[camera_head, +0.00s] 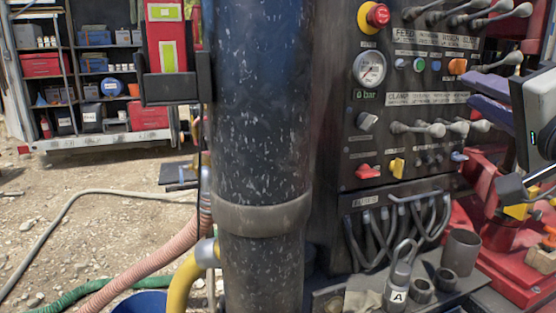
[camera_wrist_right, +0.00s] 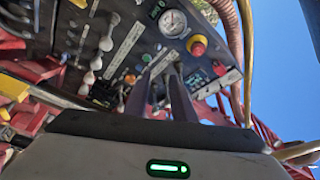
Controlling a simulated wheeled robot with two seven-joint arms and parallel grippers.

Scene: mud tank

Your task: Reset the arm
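My right gripper (camera_head: 468,91) is at the right edge of the head view, in front of the control panel (camera_head: 378,110). Its two dark fingers are apart with nothing between them. In the right wrist view the gripper (camera_wrist_right: 158,72) points at the panel, and the panel shows through the gap between the fingers. I cannot tell how close the fingertips are to the levers. My left gripper is in neither view.
The panel carries a pressure gauge (camera_head: 369,69), a red emergency button (camera_head: 377,15) and several grey levers (camera_head: 432,129). A thick dark pipe (camera_head: 262,130) stands in the middle. Hoses (camera_head: 140,262) lie on gravel at left, before a shelved trailer (camera_head: 95,137).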

